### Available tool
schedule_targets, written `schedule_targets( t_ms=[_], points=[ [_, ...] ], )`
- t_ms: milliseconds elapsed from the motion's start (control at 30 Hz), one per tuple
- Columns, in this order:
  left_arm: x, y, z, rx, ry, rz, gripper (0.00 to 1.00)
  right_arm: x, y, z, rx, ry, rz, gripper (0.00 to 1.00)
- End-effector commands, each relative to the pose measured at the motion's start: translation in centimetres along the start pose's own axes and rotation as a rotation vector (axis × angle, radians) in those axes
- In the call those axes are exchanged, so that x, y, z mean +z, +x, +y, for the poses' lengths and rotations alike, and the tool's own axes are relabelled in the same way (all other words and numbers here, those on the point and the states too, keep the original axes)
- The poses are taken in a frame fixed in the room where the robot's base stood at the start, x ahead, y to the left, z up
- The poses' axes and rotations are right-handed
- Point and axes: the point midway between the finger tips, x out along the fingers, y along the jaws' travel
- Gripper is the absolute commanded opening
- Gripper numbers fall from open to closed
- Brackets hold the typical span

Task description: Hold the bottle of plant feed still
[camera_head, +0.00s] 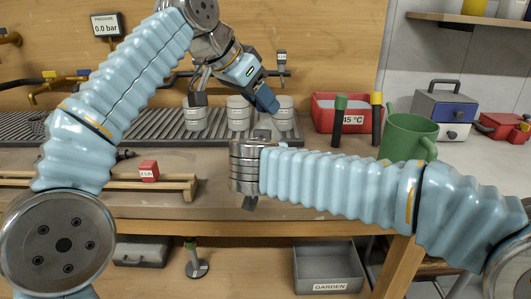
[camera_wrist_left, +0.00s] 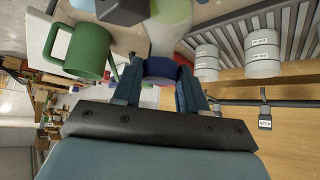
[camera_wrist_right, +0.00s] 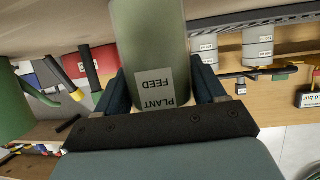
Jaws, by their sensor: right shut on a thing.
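The bottle of plant feed (camera_wrist_right: 150,40) is a grey-green cylinder with a white label reading PLANT FEED, upside down in the right wrist view. My right gripper (camera_wrist_right: 160,92) is shut on it, one finger on each side. In the left wrist view the bottle (camera_wrist_left: 170,30) shows its pale neck and a blue cap (camera_wrist_left: 162,68). My left gripper (camera_wrist_left: 160,85) has its fingers on either side of the cap; whether they press on it cannot be told. In the head view my left gripper (camera_head: 264,100) points down above my right wrist, which mostly hides the bottle.
White labelled jars (camera_head: 238,112) stand on a slatted rack behind. A red block (camera_head: 148,171) sits on a wooden rail at the left. A grey GARDEN bin (camera_head: 328,262) is below.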

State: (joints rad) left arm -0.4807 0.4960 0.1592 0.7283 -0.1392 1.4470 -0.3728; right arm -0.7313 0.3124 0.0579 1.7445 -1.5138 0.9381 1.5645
Motion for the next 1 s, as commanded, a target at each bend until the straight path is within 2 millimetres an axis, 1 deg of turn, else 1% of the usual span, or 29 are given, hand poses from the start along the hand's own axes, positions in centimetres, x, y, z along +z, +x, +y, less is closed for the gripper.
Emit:
schedule_targets(
  t_ms=[67, 133, 300, 333, 367, 500, 533, 1000],
  points=[
    [0.0, 0.0, 0.0, -0.003, -0.002, -0.001, 0.06, 0.0, 0.0, 0.0, 0.0, 0.0, 0.0, 0.26],
    [0.0, 0.0, 0.3, -0.055, -0.059, -0.003, 0.05, 0.0, 0.0, 0.0, -0.001, 0.0, 0.0, 0.26],
    [-0.2, 0.2, 1.1, -0.328, -0.371, -0.003, 0.05, 0.0, 0.0, 0.0, -0.001, 0.0, 0.0, 0.26],
    [-0.2, 0.2, 0.9, -0.356, -0.408, -0.001, 0.05, -0.1, 0.0, 0.0, -0.001, 0.001, 0.002, 0.71],
    [-0.1, 0.1, 0.7, -0.35, -0.406, -0.001, 0.05, -0.1, 0.0, 0.0, -0.001, 0.001, 0.002, 0.76],
    [-0.1, 0.1, 0.6, -0.345, -0.406, -0.001, 0.05, -0.1, 0.0, 0.0, -0.001, 0.0, 0.001, 0.97],
    [-0.1, 0.1, 0.6, -0.345, -0.405, -0.001, 0.05, -0.1, 0.0, 0.0, -0.001, 0.0, 0.001, 0.99],
    [-0.1, 0.1, 0.6, -0.342, -0.404, -0.001, 0.05, 0.0, 0.0, 0.0, 0.0, 0.0, 0.0, 1.0]
  ],
)
